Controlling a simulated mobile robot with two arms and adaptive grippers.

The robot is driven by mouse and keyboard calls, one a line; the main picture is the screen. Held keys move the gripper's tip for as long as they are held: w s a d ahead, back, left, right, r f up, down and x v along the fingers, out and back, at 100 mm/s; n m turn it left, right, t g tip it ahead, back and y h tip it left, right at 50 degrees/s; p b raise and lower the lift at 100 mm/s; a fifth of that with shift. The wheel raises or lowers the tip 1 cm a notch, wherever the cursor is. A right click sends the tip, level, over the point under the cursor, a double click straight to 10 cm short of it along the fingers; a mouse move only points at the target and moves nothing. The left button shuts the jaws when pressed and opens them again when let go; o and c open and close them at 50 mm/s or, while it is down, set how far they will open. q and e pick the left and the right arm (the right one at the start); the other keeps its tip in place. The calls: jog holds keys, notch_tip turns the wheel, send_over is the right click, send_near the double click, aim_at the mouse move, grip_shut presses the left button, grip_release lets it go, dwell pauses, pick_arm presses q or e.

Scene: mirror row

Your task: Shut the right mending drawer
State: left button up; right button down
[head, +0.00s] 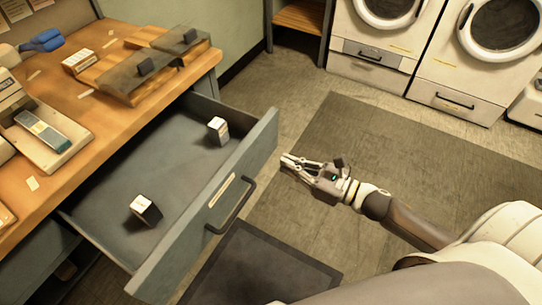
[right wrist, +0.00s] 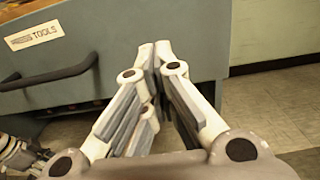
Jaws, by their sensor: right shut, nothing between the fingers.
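A grey drawer (head: 205,215) stands pulled far out from the wooden-topped desk in the head view. Contact is unclear.
The desk top (head: 90,110) carries a low wooden box (head: 145,75) and a grey device (head: 45,135). White washers (head: 470,75) stand at the back right. A dark mat (head: 265,270) lies below the drawer. Jointed parts, perhaps my left gripper (right wrist: 20,152), show at the right wrist view's lower left.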

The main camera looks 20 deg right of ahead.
aim_at(262, 153)
jog(key=x, duration=0.5)
jog(key=shift+w+a, duration=0.1)
jog(key=shift+w, duration=0.05)
pick_arm(q)
jog(key=shift+s+f, duration=0.1)
pick_arm(e)
jog(key=shift+w+a, duration=0.1)
jog(key=shift+w, duration=0.05)
